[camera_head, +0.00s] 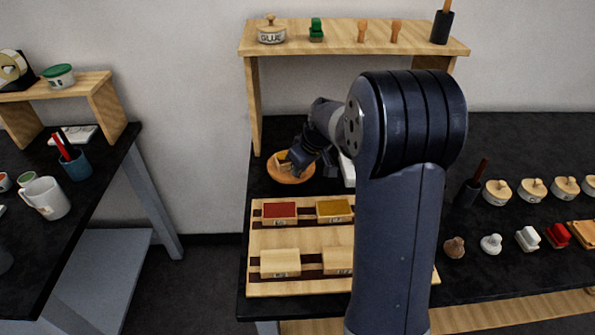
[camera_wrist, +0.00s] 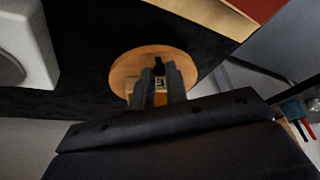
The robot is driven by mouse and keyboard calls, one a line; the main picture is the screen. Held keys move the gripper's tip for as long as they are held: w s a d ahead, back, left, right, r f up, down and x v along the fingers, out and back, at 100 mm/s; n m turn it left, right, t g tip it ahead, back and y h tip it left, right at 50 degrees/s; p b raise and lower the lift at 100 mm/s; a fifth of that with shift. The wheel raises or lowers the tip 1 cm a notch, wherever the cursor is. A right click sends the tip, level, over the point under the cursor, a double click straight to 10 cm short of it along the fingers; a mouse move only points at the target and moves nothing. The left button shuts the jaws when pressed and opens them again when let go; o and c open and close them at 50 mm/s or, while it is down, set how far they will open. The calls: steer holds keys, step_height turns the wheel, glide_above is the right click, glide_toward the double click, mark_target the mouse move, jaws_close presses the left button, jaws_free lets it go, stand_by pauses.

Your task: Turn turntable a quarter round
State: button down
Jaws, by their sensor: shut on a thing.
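The turntable (camera_head: 290,176) is a round orange-brown wooden disc on the dark bench, below the shelf and behind the wooden tray. It also shows in the wrist view (camera_wrist: 126,66), with my gripper reaching over it. My gripper (camera_head: 290,160) is over the disc in the head view. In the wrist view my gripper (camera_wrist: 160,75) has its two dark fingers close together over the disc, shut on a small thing. Most of that thing is hidden by the fingers. A pale wooden block (camera_wrist: 160,98) with dark marks shows between and below the fingers.
A wooden tray (camera_head: 310,240) with red, ochre and plain blocks lies in front of the turntable. A wooden shelf (camera_head: 350,37) with a glue pot stands above. A white object (camera_wrist: 25,45) is near the disc. My arm hides the bench's middle. Several lidded pots stand right.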

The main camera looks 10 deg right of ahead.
mark_target(314, 167)
steer(key=shift+w+d+n+g+y+b, duration=0.25)
steer(key=shift+d+n+b, duration=0.25)
steer(key=shift+n, duration=0.45)
steer(key=shift+w+d+n+g+y+b, duration=0.15)
steer(key=shift+d+n+g+y+b, duration=0.15)
steer(key=shift+d+n, duration=0.5)
steer(key=shift+w+d+n+g+y, duration=0.25)
steer(key=shift+w+d+n, duration=0.05)
steer(key=shift+n, duration=0.65)
steer(key=shift+w+d+n+g+y, duration=0.2)
steer(key=shift+w+d+n, duration=0.1)
steer(key=shift+n, duration=0.6)
steer(key=shift+w+d+r+n+g+p, duration=0.1)
steer(key=shift+w+d+n+g+p, duration=0.3)
steer(key=shift+n, duration=0.55)
steer(key=shift+w+d+n+g+p, duration=0.2)
steer(key=shift+w+n+g+p, duration=0.25)
steer(key=shift+n, duration=0.5)
steer(key=shift+w+d+n+g+p, duration=0.15)
steer(key=shift+w+n+g+p, duration=0.1)
steer(key=shift+w+n+p, duration=0.4)
steer(key=shift+w+d+n+g+p, duration=0.1)
steer(key=shift+w+n+g+p, duration=0.25)
steer(key=shift+n, duration=0.5)
steer(key=c, duration=1.4)
jaws_free()
steer(key=shift+d, duration=0.1)
